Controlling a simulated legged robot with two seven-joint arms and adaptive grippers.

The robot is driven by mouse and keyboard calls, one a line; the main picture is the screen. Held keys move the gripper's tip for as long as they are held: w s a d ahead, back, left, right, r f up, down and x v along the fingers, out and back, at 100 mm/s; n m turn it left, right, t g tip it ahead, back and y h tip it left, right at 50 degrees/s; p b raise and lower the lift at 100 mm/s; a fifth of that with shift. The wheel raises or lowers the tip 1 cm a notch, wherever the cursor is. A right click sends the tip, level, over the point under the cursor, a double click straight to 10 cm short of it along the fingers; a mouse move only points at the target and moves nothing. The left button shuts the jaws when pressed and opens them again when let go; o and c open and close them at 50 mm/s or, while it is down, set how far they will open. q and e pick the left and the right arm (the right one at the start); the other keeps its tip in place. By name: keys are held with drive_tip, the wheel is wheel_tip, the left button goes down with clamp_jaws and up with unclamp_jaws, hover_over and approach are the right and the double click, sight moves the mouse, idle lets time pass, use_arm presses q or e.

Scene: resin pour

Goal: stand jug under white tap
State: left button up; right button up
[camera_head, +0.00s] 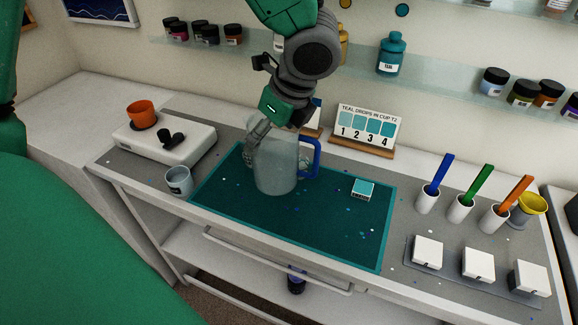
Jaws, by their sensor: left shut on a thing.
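The jug (276,168) is a clear, frosted vessel with a blue handle (315,157) on its right side. It is upright at the teal mat (335,236); I cannot tell whether its base touches the mat. My left gripper (256,143) comes down from above and is shut on the jug at its upper left rim, partly hiding it. I cannot pick out a white tap for certain. My right gripper is not in view.
A white box (150,150) with an orange cup (141,113) and a dark fitting stands at the left. A grey cup (179,181) is near the front edge. A sign (367,127) stands behind the mat. White cups with coloured sticks and white blocks (428,252) fill the right.

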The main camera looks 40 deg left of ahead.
use_arm(q)
drive_tip(key=f, duration=0.4)
drive_tip(key=shift+w+a+f, duration=0.35)
drive_tip(key=shift+w, duration=0.05)
drive_tip(key=shift+s+d+f+b, duration=0.1)
drive_tip(key=shift+s+f+b, duration=0.1)
drive_tip(key=shift+f, duration=0.35)
drive_tip(key=shift+s+f+b, duration=0.1)
drive_tip(key=shift+f+b, duration=0.05)
drive_tip(key=shift+f, duration=0.4)
drive_tip(key=shift+w+f, duration=0.1)
drive_tip(key=shift+f, duration=0.1)
drive_tip(key=shift+w+d, duration=0.1)
drive_tip(key=shift+d, duration=0.05)
drive_tip(key=o, duration=1.2)
drive_tip(key=shift+f, duration=0.15)
drive_tip(key=shift+o, duration=0.8)
